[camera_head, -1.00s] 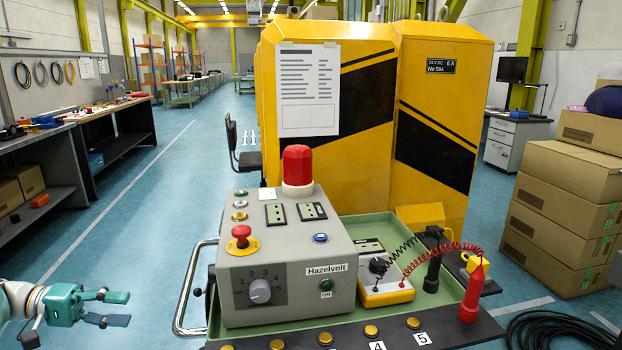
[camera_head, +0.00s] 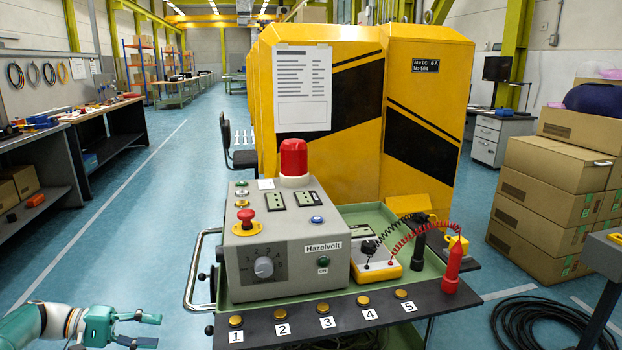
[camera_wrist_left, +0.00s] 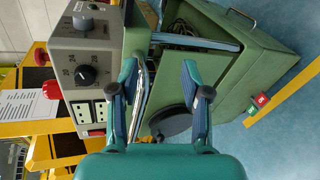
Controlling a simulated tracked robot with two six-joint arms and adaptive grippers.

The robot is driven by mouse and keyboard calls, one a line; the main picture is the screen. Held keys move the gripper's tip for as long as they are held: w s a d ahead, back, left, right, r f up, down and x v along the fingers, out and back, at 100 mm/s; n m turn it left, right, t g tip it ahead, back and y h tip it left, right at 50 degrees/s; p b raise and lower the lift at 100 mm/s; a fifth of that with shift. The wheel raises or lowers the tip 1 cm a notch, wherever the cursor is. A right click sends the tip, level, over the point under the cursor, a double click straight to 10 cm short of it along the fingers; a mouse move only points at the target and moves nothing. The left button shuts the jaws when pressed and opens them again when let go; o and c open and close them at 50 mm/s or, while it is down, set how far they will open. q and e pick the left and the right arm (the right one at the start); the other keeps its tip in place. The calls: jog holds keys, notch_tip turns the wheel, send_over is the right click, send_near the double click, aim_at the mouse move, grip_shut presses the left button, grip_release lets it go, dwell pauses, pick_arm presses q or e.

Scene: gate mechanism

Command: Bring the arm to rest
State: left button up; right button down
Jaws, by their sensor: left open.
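My left gripper (camera_head: 136,329) is at the lower left of the head view, open and empty. It is left of the cart and apart from it, above the blue floor. In the left wrist view its two fingers (camera_wrist_left: 160,85) stand apart with nothing held between them. Behind them show the grey control box (camera_wrist_left: 75,50) and the green cart body (camera_wrist_left: 215,75). In the head view the control box (camera_head: 290,270) sits on the cart with a red beacon, a red button and a rotary knob. My right gripper is not in view.
A metal handle (camera_head: 190,270) sticks out from the cart's left side. Numbered brass buttons line the cart's front strip (camera_head: 380,322). A multimeter (camera_head: 372,262) with probes lies in the green tray. A yellow cabinet (camera_head: 425,130) stands behind, cardboard boxes (camera_head: 545,210) at right. The left aisle is clear.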

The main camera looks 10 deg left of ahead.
pick_arm(q)
jog(key=d+f+n+g+y, duration=0.1)
jog(key=d+f+g+y, duration=0.1)
jog(key=d+f, duration=0.65)
jog(key=d+f+n+g+y, duration=0.15)
jog(key=d+f, duration=0.35)
jog(key=f, duration=0.6)
jog(key=s+d+f+m+g+y, duration=0.3)
jog(key=s+d+f+m+y, duration=0.15)
jog(key=s+d+f, duration=0.85)
jog(key=s+d+m+y, duration=0.1)
jog(key=s+d+m, duration=0.3)
jog(key=s, duration=0.5)
notch_tip(320, 180, up, 20)
jog(key=d+p, duration=0.1)
jog(key=p, duration=1.8)
jog(key=shift+s+d+r+n+t, duration=0.2)
jog(key=shift+s+d+n+t, duration=0.05)
jog(key=shift+n+t, duration=0.1)
